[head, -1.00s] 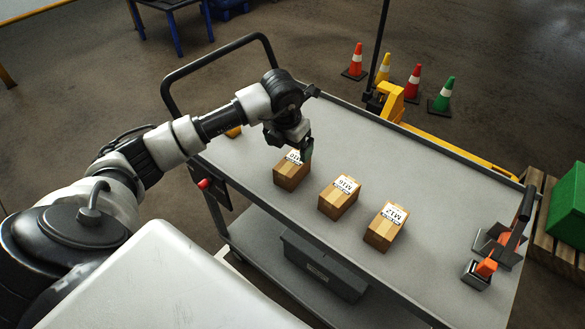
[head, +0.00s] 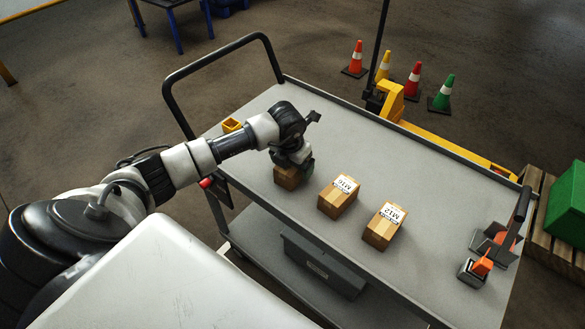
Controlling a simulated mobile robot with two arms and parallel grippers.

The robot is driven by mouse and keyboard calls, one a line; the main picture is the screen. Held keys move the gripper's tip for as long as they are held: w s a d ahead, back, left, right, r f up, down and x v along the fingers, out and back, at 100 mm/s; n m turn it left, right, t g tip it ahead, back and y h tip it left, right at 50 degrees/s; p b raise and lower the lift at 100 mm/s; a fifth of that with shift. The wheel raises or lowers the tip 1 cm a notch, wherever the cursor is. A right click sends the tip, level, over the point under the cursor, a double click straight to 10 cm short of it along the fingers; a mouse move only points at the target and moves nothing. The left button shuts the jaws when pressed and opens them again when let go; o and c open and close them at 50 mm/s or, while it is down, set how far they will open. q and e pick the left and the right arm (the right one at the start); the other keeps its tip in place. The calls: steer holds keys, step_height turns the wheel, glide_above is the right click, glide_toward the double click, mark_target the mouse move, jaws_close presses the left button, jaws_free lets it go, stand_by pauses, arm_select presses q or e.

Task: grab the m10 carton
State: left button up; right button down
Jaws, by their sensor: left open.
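The M10 carton (head: 286,179) is a small brown box on the grey cart top, leftmost of three in a row. Its label and upper part are hidden behind my left gripper (head: 298,174). My left gripper is open and low, right over the carton; the contact between fingers and carton is hidden. The M16 carton (head: 338,198) stands just right of it, and the M12 carton (head: 385,226) further right; both labels show on top. My right gripper is not in view.
The cart (head: 400,160) has a raised rim and a black handle (head: 215,62) at its far left. A tape dispenser (head: 477,268) sits at the right end. The cart top behind the cartons is clear.

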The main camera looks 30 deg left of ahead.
arm_select(q)
steer(key=shift+f, duration=0.25)
stand_by(0.4)
steer(key=c, duration=1.2)
steer(key=shift+c, duration=0.2)
steer(key=shift+r, duration=0.15)
